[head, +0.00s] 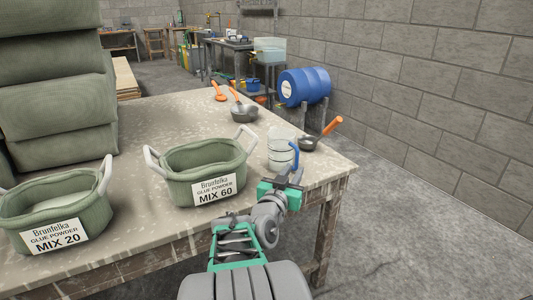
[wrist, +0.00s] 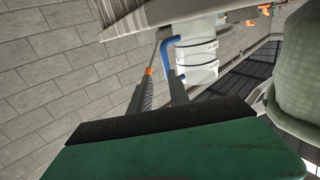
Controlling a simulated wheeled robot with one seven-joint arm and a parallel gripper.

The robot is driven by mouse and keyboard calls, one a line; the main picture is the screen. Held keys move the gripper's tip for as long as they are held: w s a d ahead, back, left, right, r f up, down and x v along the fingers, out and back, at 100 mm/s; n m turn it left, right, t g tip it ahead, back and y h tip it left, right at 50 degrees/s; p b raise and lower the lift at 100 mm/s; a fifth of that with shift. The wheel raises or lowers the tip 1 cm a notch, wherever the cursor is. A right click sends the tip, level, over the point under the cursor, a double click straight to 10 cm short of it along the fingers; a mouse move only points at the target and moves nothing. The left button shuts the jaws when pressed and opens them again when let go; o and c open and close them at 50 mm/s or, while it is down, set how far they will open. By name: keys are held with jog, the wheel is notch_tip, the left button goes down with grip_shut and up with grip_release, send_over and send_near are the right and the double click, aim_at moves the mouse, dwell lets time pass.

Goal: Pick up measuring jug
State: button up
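The measuring jug (head: 279,152) is clear, with a blue handle, and stands upright near the table's right front corner. Its handle (head: 295,156) faces my gripper. My gripper (head: 291,177) is just in front of the jug on the handle side. In the wrist view the jug (wrist: 197,62) appears tilted beyond the fingers, with its blue handle (wrist: 166,52) ahead of the fingertips. My gripper (wrist: 162,80) shows two dark fingers with a gap between them and nothing held. Whether a finger touches the handle is unclear.
A pan with an orange handle (head: 333,126) sits right behind the jug. The green MIX 60 tub (head: 178,160) stands left of it, the MIX 20 tub (head: 88,215) further left. Another pan (head: 244,113) and an orange spoon (head: 218,91) lie behind. The table's front edge is close.

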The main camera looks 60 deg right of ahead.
aim_at(296, 158)
jog(key=w+d, duration=0.1)
jog(key=d, duration=0.1)
jog(key=d+b, duration=0.1)
jog(key=d, duration=0.2)
jog(key=w+d, duration=0.1)
jog(key=d, duration=0.1)
jog(key=shift+w+d+r+b, duration=0.2)
jog(key=shift+w+d+b, duration=0.1)
jog(key=shift+w+b, duration=0.1)
grip_shut()
dwell(1.0)
